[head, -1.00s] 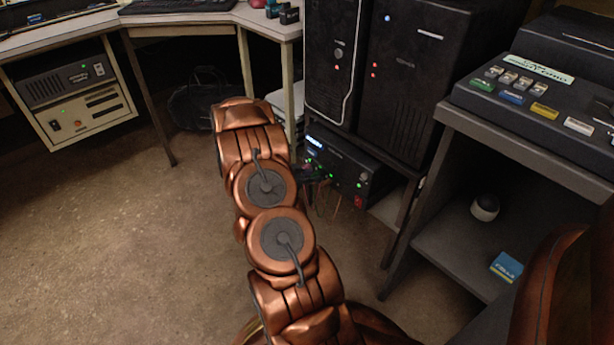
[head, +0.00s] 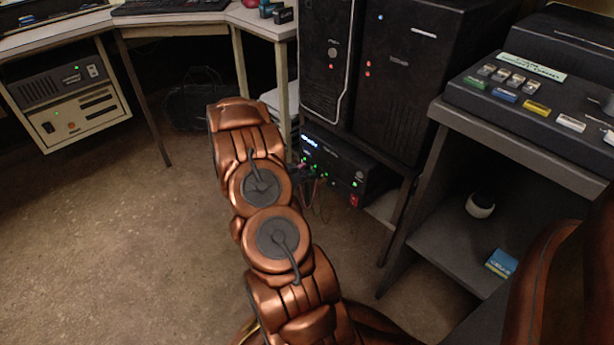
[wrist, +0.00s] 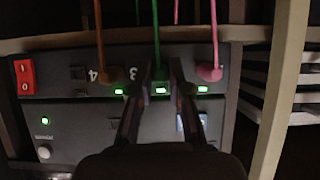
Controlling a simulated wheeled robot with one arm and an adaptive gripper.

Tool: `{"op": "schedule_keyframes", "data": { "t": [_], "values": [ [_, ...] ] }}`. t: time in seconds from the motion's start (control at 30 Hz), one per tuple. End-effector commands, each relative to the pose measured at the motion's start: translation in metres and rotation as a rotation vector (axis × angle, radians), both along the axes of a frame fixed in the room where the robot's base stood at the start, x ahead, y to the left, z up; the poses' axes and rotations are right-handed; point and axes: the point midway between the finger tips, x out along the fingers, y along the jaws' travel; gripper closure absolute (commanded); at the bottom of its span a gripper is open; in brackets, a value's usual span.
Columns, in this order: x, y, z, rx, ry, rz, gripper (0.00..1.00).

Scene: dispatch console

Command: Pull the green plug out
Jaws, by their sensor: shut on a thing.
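The green plug (wrist: 159,73) is in the wrist view, mostly hidden between my fingers, and its green cable (wrist: 156,35) runs up out of the picture. My gripper (wrist: 161,75) is shut on it, one dark finger on each side. The plug is at the front of a dark panel (wrist: 70,113); I cannot tell how deep it sits in its socket. A green light below it is lit. In the head view the dark unit (head: 345,167) stands low under the black towers, and my copper arm hides most of the gripper.
A brown plug (wrist: 110,76) is close on the left of my fingers and a pink plug (wrist: 210,72) close on the right. A red switch (wrist: 25,77) is at the panel's left. A pale post (wrist: 280,100) stands at the right. Open floor (head: 120,250) lies left of my arm.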

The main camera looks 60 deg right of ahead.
Motion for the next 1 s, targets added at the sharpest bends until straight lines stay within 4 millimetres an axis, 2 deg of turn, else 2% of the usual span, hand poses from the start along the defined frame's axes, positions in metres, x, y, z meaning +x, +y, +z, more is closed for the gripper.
{"op": "schedule_keyframes", "data": {
  "t": [1.0],
  "values": [
    [0.003,0.01,0.0,0.001,-0.001,0.001,1.0]
  ]
}}
